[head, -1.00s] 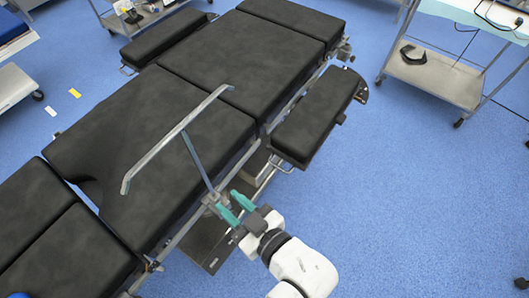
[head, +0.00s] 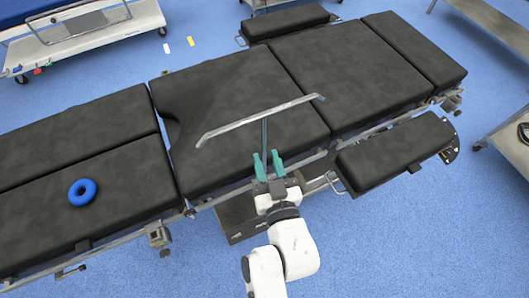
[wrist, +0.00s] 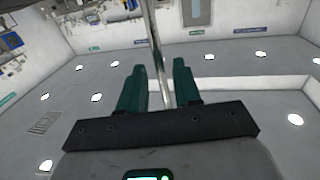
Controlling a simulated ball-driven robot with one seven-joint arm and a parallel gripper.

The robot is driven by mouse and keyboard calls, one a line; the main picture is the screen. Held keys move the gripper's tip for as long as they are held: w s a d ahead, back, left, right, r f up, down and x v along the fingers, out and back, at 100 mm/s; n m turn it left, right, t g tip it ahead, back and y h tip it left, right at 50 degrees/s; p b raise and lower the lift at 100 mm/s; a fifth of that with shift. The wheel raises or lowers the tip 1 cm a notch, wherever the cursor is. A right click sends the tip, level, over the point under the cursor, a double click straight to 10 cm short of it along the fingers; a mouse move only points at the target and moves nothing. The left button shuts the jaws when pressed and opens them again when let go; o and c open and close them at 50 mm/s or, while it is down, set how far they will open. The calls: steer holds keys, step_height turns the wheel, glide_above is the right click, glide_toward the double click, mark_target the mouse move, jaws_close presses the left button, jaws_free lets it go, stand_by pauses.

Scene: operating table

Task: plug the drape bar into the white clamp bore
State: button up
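The drape bar (head: 262,119) is a grey metal crossbar with bent ends on a thin post. In the head view it stands above the near edge of the black operating table (head: 225,95). My gripper (head: 266,155) has its green fingers around the lower post, apart from each other. In the wrist view the post (wrist: 154,40) runs down between the open fingers (wrist: 158,66), with a gap at each side. The post's lower end and the white clamp bore are hidden behind my gripper in the head view, so I cannot tell whether the post is seated.
A blue ring (head: 82,191) lies on the left table section. A metal rail clamp (head: 158,236) sits on the near side rail. A padded armrest (head: 396,153) juts out to the right of my gripper. A trolley (head: 509,139) stands at the far right. Blue floor is free in front.

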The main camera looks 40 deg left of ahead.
steer(key=shift+p+x, duration=0.45)
steer(key=shift+x, duration=1.05)
steer(key=shift+c, duration=0.5)
jaws_close()
steer(key=shift+r, duration=0.1)
